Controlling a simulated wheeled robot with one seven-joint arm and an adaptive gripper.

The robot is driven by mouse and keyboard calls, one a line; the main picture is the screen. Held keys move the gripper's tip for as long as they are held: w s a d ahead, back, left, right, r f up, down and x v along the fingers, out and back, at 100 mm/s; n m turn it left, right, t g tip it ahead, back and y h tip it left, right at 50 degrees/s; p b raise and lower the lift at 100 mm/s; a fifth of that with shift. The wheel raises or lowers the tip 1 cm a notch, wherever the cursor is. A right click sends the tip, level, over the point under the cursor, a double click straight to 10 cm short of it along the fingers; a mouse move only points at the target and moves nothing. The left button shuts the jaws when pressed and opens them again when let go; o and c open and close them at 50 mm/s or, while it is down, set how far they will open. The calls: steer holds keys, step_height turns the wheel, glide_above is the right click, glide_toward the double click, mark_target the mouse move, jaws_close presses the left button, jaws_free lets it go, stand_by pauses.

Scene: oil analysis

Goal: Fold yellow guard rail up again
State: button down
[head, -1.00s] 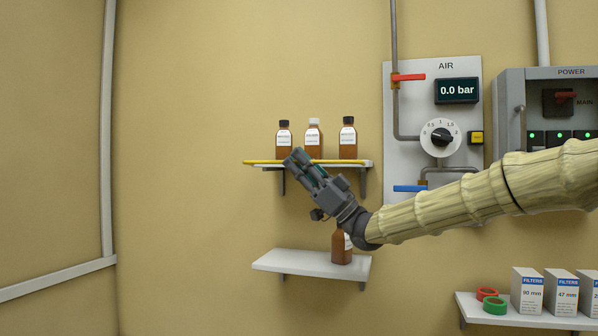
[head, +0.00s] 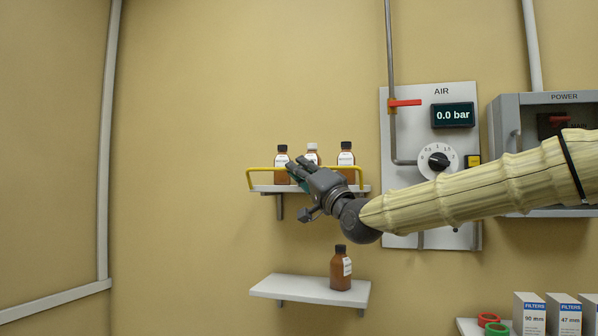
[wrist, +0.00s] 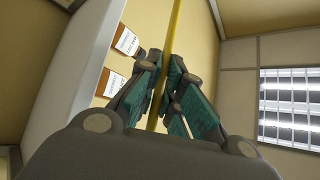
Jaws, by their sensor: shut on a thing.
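The yellow guard rail (head: 263,169) stands raised along the front of the upper shelf (head: 270,188), in front of several brown bottles. My gripper (head: 298,172) is at the middle of the rail, and its jaws hide part of it and of the middle bottle (head: 312,150). In the wrist view the yellow rail (wrist: 174,28) runs between the teal-padded fingers of my gripper (wrist: 168,85), which are shut on it.
A lower shelf (head: 285,287) holds one brown bottle (head: 341,268). The air panel (head: 398,125) and the power box (head: 507,120) are on the wall at right, partly behind my arm. The wall left of the shelves is clear.

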steer(key=shift+w+d+r+m+g+h+p, duration=0.15)
steer(key=shift+w+m+g+h+p, duration=0.15)
steer(key=shift+w+m+h+p, duration=0.5)
steer(key=shift+w+d+r+m+g+h+p, duration=0.2)
steer(key=shift+m+g+h+p, duration=0.15)
steer(key=shift+m+h, duration=0.85)
steer(key=shift+w+d+r+m+g+h+p, duration=0.2)
steer(key=shift+w+m+h+p, duration=0.35)
steer(key=shift+m, duration=0.85)
steer(key=shift+s, duration=0.1)
steer(key=c, duration=1.6)
jaws_free()
steer(key=shift+f, duration=0.1)
steer(key=shift+o, duration=0.2)
steer(key=shift+a, duration=0.1)
steer(key=v, duration=1.2)
